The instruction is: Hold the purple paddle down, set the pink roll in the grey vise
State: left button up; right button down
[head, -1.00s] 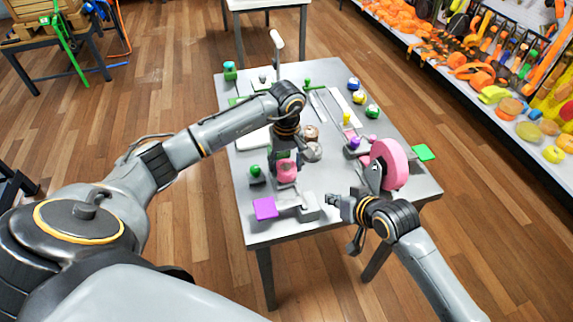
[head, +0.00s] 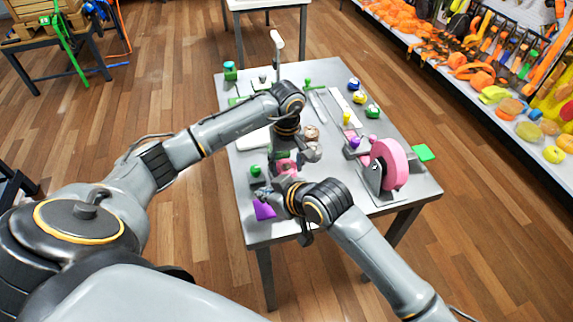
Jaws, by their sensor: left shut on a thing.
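My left gripper (head: 285,152) is shut on the pink roll (head: 285,165) near the front of the table. It points down, and my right gripper partly covers the roll from below. The purple paddle (head: 264,211) is at the table's front left, partly covered by my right gripper (head: 266,197). The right gripper's fingers are over or at the paddle; I cannot tell whether they touch it, or whether they are open. The grey vise beside the paddle is hidden behind my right gripper and wrist.
A large pink wheel (head: 390,165) on a grey stand is at the table's right. A green knob on a dark block (head: 256,172) stands left of the roll. The table's front right is clear.

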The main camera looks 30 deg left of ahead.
jog(key=shift+f, duration=1.35)
pick_arm(q)
jog(key=shift+f, duration=0.1)
pick_arm(e)
jog(key=shift+f, duration=0.2)
